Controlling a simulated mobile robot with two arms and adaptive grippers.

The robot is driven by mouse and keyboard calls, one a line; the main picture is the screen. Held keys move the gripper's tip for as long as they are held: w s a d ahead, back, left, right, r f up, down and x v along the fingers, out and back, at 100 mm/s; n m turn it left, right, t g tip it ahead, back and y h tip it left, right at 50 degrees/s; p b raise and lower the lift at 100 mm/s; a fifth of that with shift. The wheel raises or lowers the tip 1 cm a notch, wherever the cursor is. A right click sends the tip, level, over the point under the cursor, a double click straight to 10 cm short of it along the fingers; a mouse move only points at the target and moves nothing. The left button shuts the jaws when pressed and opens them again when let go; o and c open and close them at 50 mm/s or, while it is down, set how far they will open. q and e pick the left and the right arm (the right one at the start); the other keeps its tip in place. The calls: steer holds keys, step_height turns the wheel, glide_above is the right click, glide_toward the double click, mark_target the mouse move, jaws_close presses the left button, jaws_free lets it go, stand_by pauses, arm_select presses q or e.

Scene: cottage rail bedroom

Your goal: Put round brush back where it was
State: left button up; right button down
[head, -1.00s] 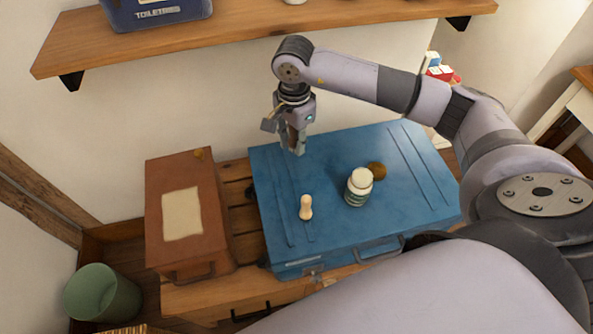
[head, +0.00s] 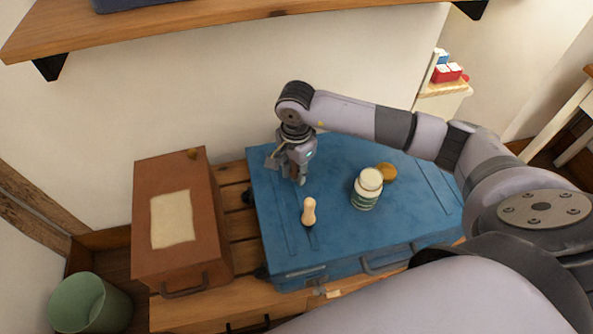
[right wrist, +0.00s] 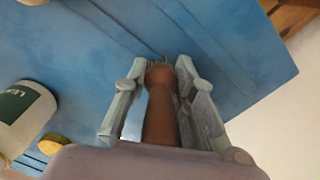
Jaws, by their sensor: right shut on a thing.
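My right gripper (head: 301,182) is shut on a brush with a brown handle (right wrist: 160,118), low over the back left part of the blue case (head: 405,196). In the right wrist view the fingers (right wrist: 160,85) stand on both sides of the handle. Short bristles show at its far end, at or close to the case top; I cannot tell if they touch. A pale peg-shaped thing with a dark base (head: 309,212) stands upright on the case, nearer the front than the gripper. My left gripper is not in view.
A white bottle with a green label (head: 367,189) and a round yellow-brown thing (head: 387,172) are on the case to the right. A brown case (head: 181,253) lies left, a green bin (head: 90,304) beyond it. A wooden shelf (head: 220,22) hangs above.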

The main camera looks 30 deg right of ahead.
steer(key=shift+s+f, duration=0.1)
steer(key=c, duration=1.3)
jaws_free()
steer(key=shift+c, duration=0.2)
steer(key=shift+r, duration=0.35)
step_height(320, 180, up, 12)
steer(key=p, duration=0.6)
steer(key=shift+f+p, duration=0.15)
steer(key=shift+p, duration=0.15)
